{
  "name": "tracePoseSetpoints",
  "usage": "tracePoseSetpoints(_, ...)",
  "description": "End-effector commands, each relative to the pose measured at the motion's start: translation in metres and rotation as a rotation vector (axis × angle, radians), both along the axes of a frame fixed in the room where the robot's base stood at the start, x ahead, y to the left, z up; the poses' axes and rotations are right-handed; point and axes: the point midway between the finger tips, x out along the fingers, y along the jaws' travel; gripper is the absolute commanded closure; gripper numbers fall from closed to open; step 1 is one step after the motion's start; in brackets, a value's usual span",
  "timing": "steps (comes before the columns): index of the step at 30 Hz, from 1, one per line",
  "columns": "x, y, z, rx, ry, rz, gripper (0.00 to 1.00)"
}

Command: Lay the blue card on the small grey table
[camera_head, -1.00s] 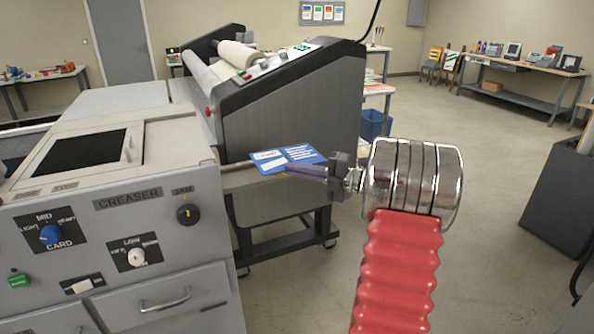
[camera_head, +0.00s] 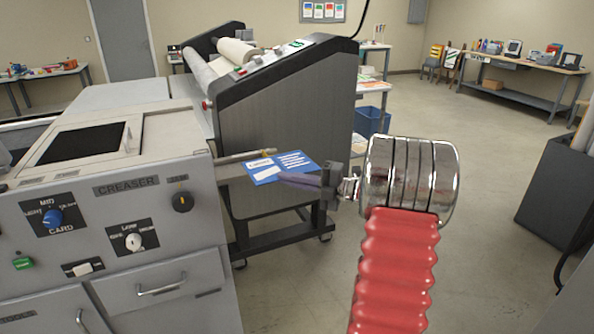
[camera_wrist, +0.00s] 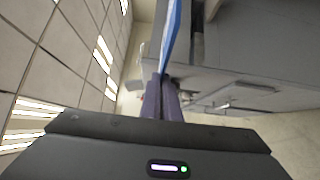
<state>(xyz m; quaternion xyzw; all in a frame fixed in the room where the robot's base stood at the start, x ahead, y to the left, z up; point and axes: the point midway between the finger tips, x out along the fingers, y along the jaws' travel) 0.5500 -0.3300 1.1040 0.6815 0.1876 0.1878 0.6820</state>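The blue card (camera_head: 281,166) with white print is in the dark purple fingers of my gripper (camera_head: 298,181), beside the right end of the creaser. In the wrist view the card (camera_wrist: 172,35) shows nearly edge-on, running out from between the closed fingers (camera_wrist: 163,88). In the head view the card looks tilted; it overlaps a rod and a grey shelf (camera_head: 229,171) at the creaser's side. I cannot tell whether it touches them. I cannot pick out a small grey table with certainty.
The grey creaser (camera_head: 125,215), with knobs and drawers, fills the lower left. The dark laminator (camera_head: 285,105) stands behind the card. A dark cabinet (camera_head: 548,190) is at the right. A long bench (camera_head: 525,65) stands at the back right. The floor between is open.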

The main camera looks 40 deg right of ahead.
Motion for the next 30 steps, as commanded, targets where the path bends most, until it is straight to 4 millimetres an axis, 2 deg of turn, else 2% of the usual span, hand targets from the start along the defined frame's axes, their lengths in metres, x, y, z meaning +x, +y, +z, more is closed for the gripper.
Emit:
tracePoseSetpoints(7, -0.001, 0.04, -0.032, 0.004, 0.003, 0.05, 1.0)
tracePoseSetpoints(11, -0.001, 0.072, -0.057, 0.005, 0.004, 0.091, 1.0)
tracePoseSetpoints(27, -0.005, 0.266, -0.21, 0.007, 0.007, 0.333, 1.0)
tracePoseSetpoints(30, -0.006, 0.296, -0.233, 0.005, 0.006, 0.371, 1.0)
